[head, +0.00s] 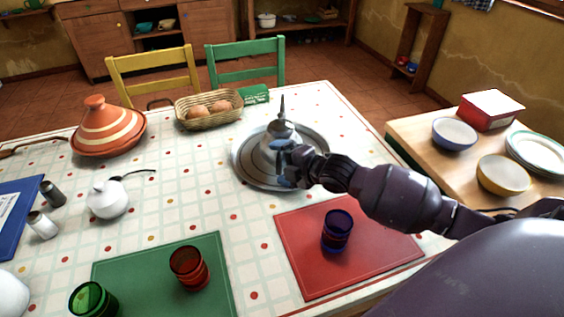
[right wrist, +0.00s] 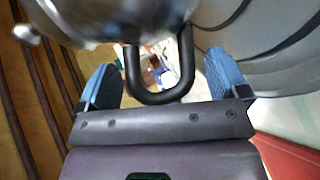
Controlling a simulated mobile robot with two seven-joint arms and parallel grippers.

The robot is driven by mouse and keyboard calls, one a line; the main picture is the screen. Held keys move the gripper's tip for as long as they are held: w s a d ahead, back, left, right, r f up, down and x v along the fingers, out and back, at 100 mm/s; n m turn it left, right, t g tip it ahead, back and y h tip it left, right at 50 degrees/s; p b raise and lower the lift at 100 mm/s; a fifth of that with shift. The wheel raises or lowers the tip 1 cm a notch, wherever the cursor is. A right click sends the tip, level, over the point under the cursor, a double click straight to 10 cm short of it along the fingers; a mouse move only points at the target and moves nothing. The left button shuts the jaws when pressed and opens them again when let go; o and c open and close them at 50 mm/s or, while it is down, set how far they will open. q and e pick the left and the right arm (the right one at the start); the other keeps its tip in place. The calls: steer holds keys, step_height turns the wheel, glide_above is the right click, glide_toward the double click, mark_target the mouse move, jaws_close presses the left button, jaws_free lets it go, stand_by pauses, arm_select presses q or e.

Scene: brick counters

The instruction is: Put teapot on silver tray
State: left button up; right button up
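The silver teapot (head: 281,131), with a pointed lid, appears upright over the round silver tray (head: 246,167) on the table. My right gripper (head: 290,163) is at the teapot's near side and hides part of it. In the right wrist view, the teapot's shiny body (right wrist: 120,18) fills the top and the tray (right wrist: 285,60) is at the right. The black handle (right wrist: 160,98) lies between the two blue fingers of my right gripper (right wrist: 163,80), with gaps on both sides. The gripper is open. My left gripper is not in view.
A red mat (head: 300,275) with a blue glass (head: 337,232) lies near the tray. A bread basket (head: 208,121), tagine (head: 108,128) and white sugar bowl (head: 107,200) stand on the table. A wooden counter (head: 425,130) with bowls is at the right.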

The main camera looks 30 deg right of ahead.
steer(key=shift+s+d+r, duration=0.1)
steer(key=shift+s+r, duration=0.15)
steer(key=shift+s, duration=0.05)
arm_select(q)
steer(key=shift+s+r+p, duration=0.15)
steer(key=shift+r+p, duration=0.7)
steer(key=shift+p, duration=0.4)
arm_select(e)
steer(key=v, duration=1.1)
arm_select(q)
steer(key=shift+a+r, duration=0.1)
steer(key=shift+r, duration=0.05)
arm_select(e)
steer(key=shift+s, duration=0.1)
